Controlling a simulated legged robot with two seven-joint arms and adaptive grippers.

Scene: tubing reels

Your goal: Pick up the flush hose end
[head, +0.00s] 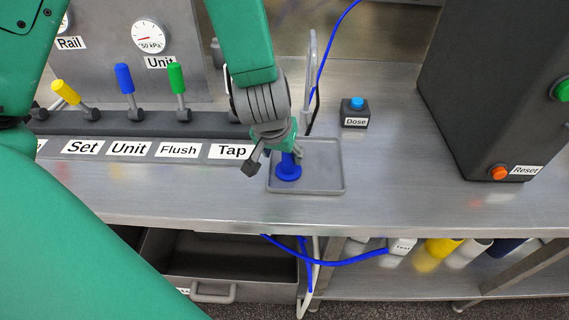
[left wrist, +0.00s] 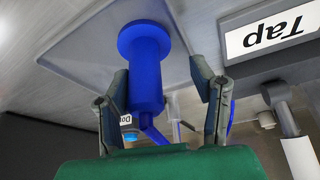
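The blue flush hose end (head: 288,172) stands upright on its round flange in a shallow grey tray (head: 328,183) on the steel bench. It also shows in the left wrist view (left wrist: 147,75), flange away from the palm. My left gripper (head: 273,163) is open above the tray, its fingers on either side of the hose end's body. In the left wrist view the left finger is close to the body and a wider gap shows on the right. The fingers partly hide the hose end's upper part in the head view. My right gripper is not in view.
A label strip reading Set, Unit, Flush and Tap (head: 232,151) with coloured levers lies left of the tray. A grey bent pipe (head: 311,75) rises behind it. A Dose button box (head: 355,112) and a dark cabinet (head: 490,90) stand to the right. Blue tubing (head: 345,261) hangs below the bench.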

